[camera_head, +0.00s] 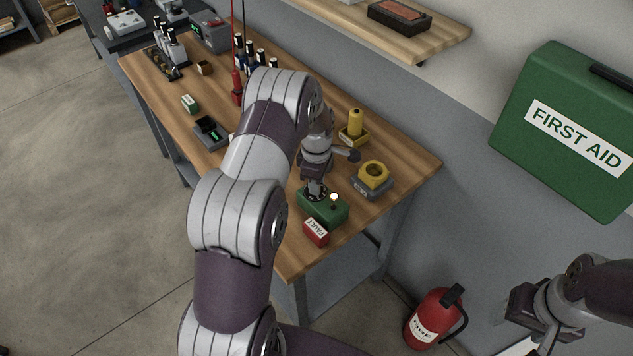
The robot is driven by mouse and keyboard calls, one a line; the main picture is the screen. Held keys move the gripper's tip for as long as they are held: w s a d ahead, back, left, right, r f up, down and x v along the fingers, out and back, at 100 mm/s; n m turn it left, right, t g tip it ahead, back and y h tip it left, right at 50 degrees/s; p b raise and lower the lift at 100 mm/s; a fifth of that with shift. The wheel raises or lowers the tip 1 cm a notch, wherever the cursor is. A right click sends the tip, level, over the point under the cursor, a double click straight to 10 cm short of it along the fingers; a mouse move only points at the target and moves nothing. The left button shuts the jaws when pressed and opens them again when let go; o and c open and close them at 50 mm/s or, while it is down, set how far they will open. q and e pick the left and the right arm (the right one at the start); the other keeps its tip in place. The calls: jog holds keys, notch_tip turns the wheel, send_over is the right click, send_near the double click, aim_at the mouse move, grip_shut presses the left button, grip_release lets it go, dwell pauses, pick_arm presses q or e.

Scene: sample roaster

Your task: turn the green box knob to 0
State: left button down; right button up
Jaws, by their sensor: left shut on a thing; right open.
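The green box (322,208) sits near the right end of the wooden workbench, with a small white round light or button on its top. My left gripper (316,188) points down at the top of the box, shut on the knob there. The knob is mostly hidden by the gripper, so I cannot read its setting. My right gripper (521,305) is open and empty at the lower right, away from the bench.
A red block labelled FAULT (316,232) stands just in front of the green box. A fire extinguisher (433,318) stands on the floor. A first aid case (565,130) hangs on the wall.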

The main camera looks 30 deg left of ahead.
pick_arm(q)
jog(key=shift+n, duration=0.4)
dwell(1.1)
jog(key=c, duration=1.1)
grip_release()
jog(key=shift+o, duration=0.2)
notch_tip(320, 180, up, 9)
jog(key=b, duration=0.2)
jog(key=shift+r+b, duration=0.2)
jog(key=shift+b, duration=0.2)
notch_tip(320, 180, up, 3)
jog(key=shift+r+p, duration=0.15)
jog(key=shift+p, duration=0.65)
